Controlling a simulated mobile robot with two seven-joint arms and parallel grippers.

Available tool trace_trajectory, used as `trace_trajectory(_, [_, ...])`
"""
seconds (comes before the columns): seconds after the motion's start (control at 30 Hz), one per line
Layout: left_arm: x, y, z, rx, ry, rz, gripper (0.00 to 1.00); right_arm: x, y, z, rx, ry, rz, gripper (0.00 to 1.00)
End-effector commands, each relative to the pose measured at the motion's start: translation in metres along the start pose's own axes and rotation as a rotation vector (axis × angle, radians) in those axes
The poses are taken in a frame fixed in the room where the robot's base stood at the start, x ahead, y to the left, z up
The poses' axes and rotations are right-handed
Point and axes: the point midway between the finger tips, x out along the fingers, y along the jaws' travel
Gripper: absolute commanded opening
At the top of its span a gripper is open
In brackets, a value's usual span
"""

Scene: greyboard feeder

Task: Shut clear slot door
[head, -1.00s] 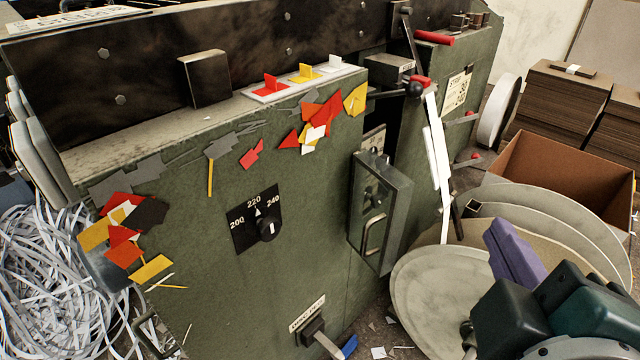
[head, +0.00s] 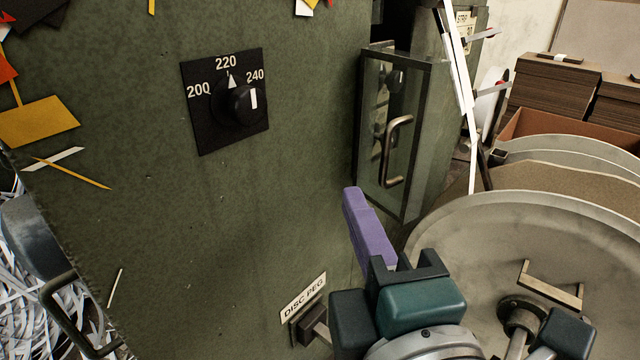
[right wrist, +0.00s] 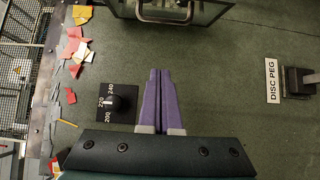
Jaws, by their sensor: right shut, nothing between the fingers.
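The clear slot door (head: 378,135) is a see-through panel in a dark frame with a bent metal handle (head: 397,150), on the right part of the green machine's face. It seems to stand out from the face; how far it is open I cannot tell. The door's handle also shows at the top edge of the right wrist view (right wrist: 165,17). My right gripper (head: 350,192), with purple fingers, is shut and empty. Its fingertips (right wrist: 160,72) point toward the door and sit below it, apart from the handle. My left gripper is out of view.
A temperature dial (head: 232,100) is left of the door. A DISC PEG label (head: 303,298) and its peg sit low on the machine. Large pale discs (head: 560,225) stand at right, with a cardboard box (head: 550,122) behind. White strips (head: 462,75) hang right of the door.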

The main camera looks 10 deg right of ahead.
Motion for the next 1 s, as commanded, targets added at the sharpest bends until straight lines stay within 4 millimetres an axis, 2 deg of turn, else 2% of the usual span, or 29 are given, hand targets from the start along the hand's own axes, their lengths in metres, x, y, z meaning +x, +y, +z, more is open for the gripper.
trace_trajectory(0.1, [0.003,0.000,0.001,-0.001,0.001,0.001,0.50,0.028,0.000,0.000,0.001,-0.001,0.004,0.00])
trace_trajectory(0.27, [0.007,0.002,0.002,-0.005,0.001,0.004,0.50,0.060,0.000,0.000,0.001,-0.001,0.003,0.00])
trace_trajectory(0.4, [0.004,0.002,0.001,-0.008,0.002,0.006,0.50,0.062,0.000,0.024,-0.001,-0.001,-0.001,0.00])
trace_trajectory(0.53, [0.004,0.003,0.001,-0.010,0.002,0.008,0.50,0.065,0.000,0.035,0.000,0.000,-0.001,0.00])
trace_trajectory(1.0, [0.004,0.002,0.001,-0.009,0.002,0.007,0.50,0.066,-0.001,0.039,0.001,0.001,-0.001,0.00])
